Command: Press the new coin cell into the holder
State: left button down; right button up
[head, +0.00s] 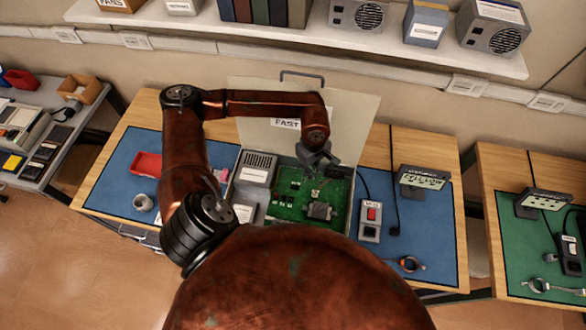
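A green circuit board (287,205) lies in an open case (260,158) on the blue mat of the middle bench. A grey block-like part (320,211) and several small parts sit on the board. I cannot make out the coin cell or its holder at this size. My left arm reaches over from the left, and its gripper (316,172) points down above the board's far right part. Its fingers are too small to show whether they are open, shut or holding something. My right gripper is not in view.
A red tray (147,164) and a grey ring-shaped item (143,202) lie at the left of the mat. The case lid stands open behind the board.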

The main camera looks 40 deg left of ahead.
pick_arm(q)
jog(key=a+f+n, duration=0.2)
jog(key=n, duration=0.1)
jog(key=s+a+f+n, duration=0.1)
jog(key=a+f+n, duration=0.1)
jog(key=f+n, duration=0.1)
jog(key=s+a+f+n, duration=0.1)
jog(key=a+f+n, duration=0.1)
jog(key=f+n, duration=0.1)
jog(key=shift+s+f+b, duration=0.2)
jog(key=shift+s+b, duration=0.05)
jog(key=shift+b, duration=0.05)
jog(key=shift+d+f, duration=0.1)
jog(key=shift+f, duration=0.35)
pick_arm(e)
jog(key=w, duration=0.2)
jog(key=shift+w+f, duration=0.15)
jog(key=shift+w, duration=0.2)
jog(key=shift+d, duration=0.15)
pick_arm(q)
jog(key=shift+b, duration=0.4)
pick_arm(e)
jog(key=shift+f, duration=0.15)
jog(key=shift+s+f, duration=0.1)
